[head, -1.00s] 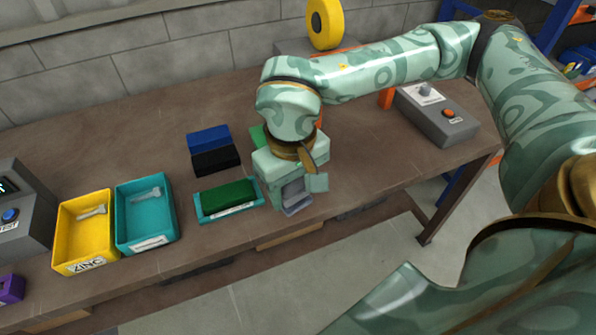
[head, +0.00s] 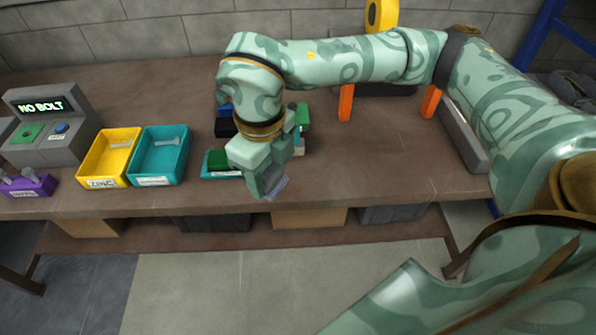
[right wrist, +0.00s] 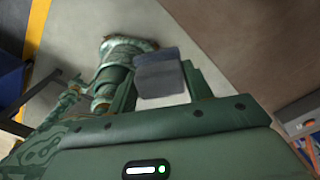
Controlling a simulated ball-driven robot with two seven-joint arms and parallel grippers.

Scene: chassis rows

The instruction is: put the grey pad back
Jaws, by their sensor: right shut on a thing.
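The grey pad (right wrist: 160,75) shows in the right wrist view, between the two fingers of my right gripper. In the head view the pad (head: 278,188) pokes out from under the right gripper (head: 268,184), which is shut on it. The gripper is at the front edge of the bench, just right of a teal tray (head: 208,175) with a green block (head: 217,159) in it. The gripper and arm hide part of this tray and what lies behind them. My left gripper is not in view.
A yellow bin (head: 88,167) and a teal bin (head: 142,171) stand left of the tray. A tester reading NO BOLT (head: 45,106) is farther left. Blue (head: 223,110) and black (head: 225,128) blocks lie behind the tray. Bench room (head: 390,165) is clear to the right.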

